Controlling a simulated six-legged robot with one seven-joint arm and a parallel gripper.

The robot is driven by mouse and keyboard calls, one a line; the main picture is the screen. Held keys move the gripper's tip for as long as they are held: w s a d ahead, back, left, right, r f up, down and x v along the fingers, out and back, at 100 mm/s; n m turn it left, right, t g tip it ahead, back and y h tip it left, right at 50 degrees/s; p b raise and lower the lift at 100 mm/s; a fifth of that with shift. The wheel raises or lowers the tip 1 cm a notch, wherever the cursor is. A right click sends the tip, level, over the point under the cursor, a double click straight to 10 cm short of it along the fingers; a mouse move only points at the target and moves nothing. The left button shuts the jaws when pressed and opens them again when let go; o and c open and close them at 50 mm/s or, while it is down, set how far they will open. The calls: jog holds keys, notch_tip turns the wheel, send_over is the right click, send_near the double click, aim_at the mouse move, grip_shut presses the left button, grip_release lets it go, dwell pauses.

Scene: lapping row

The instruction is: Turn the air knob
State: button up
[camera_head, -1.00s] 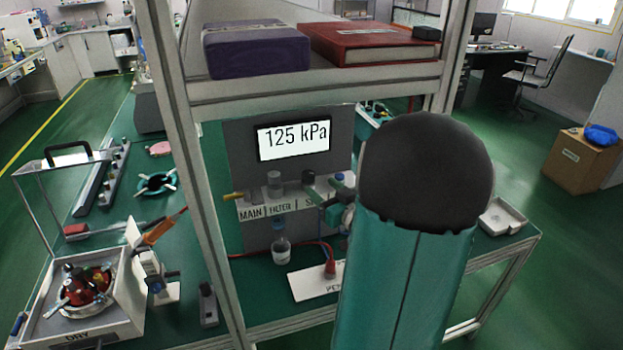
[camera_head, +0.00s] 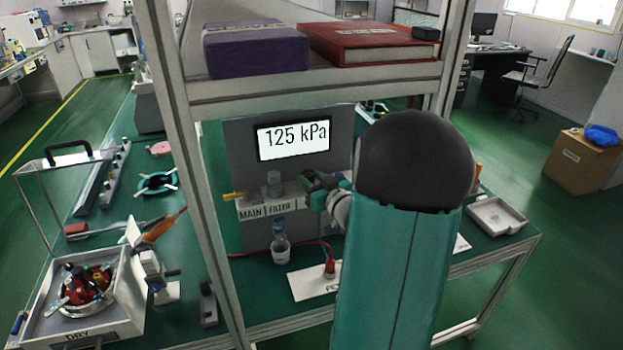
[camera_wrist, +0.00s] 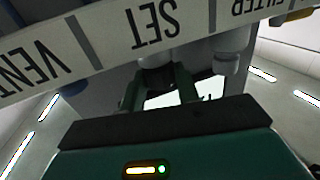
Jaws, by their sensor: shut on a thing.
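The grey air panel (camera_head: 240,145) stands under the shelf, with a display (camera_head: 293,139) reading 125 kPa. Its white label strip (camera_head: 262,208) shows MAIN and FILTER; my gripper hides the rest. In the wrist view the strip (camera_wrist: 95,40) appears upside down with VENT, SET and part of FILTER. My gripper (camera_head: 312,188) is at the panel, right of the filter. In the wrist view its green fingers (camera_wrist: 158,88) are closed on the dark knob (camera_wrist: 157,72) at the SET label. The knob is mostly hidden between the fingers.
A shelf with a purple box (camera_head: 256,50) and a red book (camera_head: 368,43) is above the panel. A frame post (camera_head: 180,140) stands to its left. A small bottle (camera_head: 281,248) and a white card (camera_head: 312,282) with a red fitting are below.

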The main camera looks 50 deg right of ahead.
jog(key=shift+a+m+h, duration=0.1)
jog(key=shift+m+h, duration=0.3)
jog(key=shift+h, duration=0.2)
jog(key=m+g+h, duration=0.1)
jog(key=m+h, duration=0.1)
jog(key=m+g+h, duration=0.1)
jog(key=g+h, duration=0.1)
jog(key=h, duration=0.1)
jog(key=shift+w+a+m, duration=0.2)
jog(key=shift+a+m, duration=0.2)
jog(key=m+g+h, duration=0.2)
jog(key=g+h, duration=0.1)
jog(key=shift+w+a+m+h, duration=0.1)
jog(key=shift+w+m+h, duration=0.1)
jog(key=shift+m+h, duration=0.15)
jog(key=shift+m+g+h, duration=0.75)
jog(key=shift+m+g, duration=0.2)
jog(key=shift+g, duration=0.25)
jog(key=o, duration=1)
jog(key=shift+s+a, duration=0.1)
